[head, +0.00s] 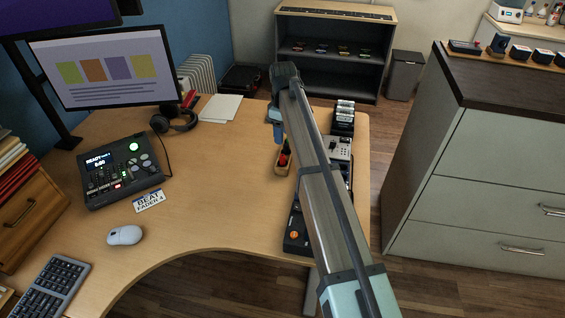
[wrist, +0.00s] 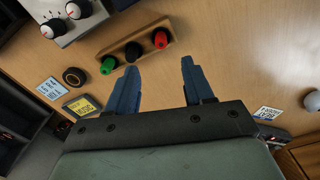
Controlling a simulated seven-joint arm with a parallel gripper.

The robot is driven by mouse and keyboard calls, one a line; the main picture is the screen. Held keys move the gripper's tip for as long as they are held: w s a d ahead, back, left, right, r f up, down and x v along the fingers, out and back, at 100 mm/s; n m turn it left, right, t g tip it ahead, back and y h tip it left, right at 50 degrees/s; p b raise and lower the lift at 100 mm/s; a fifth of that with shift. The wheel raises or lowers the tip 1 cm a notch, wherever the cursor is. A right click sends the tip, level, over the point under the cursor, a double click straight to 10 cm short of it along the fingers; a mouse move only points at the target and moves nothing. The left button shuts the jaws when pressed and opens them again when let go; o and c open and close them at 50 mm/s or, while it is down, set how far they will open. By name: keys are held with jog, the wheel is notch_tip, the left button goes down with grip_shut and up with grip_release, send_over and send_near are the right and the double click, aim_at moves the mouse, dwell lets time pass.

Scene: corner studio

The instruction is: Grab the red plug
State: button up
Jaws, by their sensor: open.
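In the wrist view, a red plug (wrist: 160,40) stands at the right end of a small wooden holder (wrist: 146,47). A black plug (wrist: 133,50) is in the middle and a green plug (wrist: 108,65) at the left end. My gripper (wrist: 159,66) is open, its two blue fingers apart with nothing between them. The red plug lies beyond the fingertips in the picture, between their lines. In the head view, the red plug (head: 284,158) shows in the holder (head: 279,170) just below my gripper (head: 278,132); my arm hides part of the desk there.
A grey device with knobs (wrist: 68,14) stands close to the holder. A black ring-shaped item (wrist: 74,76) and a yellow-labelled box (wrist: 82,106) lie to the left. Headphones (head: 176,121) and a control console (head: 122,170) are farther left; the desk's middle (head: 215,180) is clear.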

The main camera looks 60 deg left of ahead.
aim_at(283, 155)
notch_tip(283, 155, down, 11)
jog(key=shift+s+f, duration=0.1)
jog(key=shift+f, duration=0.05)
dwell(0.5)
jog(key=shift+c, duration=0.5)
grip_shut()
